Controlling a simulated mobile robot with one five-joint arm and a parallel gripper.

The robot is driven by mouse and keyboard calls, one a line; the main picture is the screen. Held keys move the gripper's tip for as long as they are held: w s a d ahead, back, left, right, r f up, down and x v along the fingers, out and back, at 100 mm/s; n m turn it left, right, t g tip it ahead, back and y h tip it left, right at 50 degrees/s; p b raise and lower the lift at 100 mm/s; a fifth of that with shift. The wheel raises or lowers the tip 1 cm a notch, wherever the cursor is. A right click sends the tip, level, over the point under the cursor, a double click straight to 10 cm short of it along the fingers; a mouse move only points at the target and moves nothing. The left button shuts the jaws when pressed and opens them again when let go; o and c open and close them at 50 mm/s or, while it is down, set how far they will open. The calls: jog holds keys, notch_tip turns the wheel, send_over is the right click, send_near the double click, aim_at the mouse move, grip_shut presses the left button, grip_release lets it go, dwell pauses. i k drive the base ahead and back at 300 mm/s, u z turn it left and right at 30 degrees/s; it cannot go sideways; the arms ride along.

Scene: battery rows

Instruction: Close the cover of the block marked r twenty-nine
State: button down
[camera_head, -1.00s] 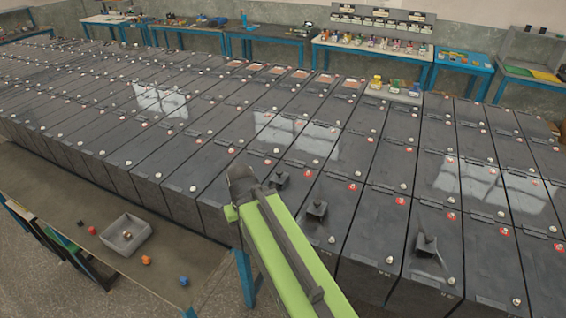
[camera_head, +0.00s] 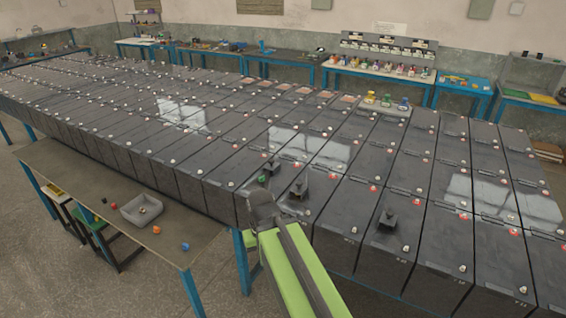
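Rows of dark grey battery blocks (camera_head: 340,210) fill a large table in the head view. The block labels are too small to read, so I cannot tell which one is marked r twenty-nine. Three dark covers or caps stand up from front-row blocks: one left (camera_head: 268,170), one in the middle (camera_head: 300,188), one to the right (camera_head: 388,220). My gripper (camera_head: 262,207), at the end of my green arm, is beside the front edge of the blocks, below the left and middle raised pieces. Its fingers are too unclear to tell open from shut.
A brown side table (camera_head: 90,190) at the left holds a grey tray (camera_head: 140,210), an orange piece (camera_head: 156,230) and a blue piece (camera_head: 185,246). Blue workbenches (camera_head: 380,75) line the back wall. Open floor (camera_head: 90,285) shows at the lower left.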

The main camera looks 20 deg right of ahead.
aim_at(271, 165)
jog(key=z, duration=0.2)
jog(key=i, duration=1.4)
jog(key=u, duration=2.1)
jog(key=i, duration=0.6)
jog(key=u, duration=0.05)
jog(key=k, duration=0.6)
jog(key=z, duration=0.1)
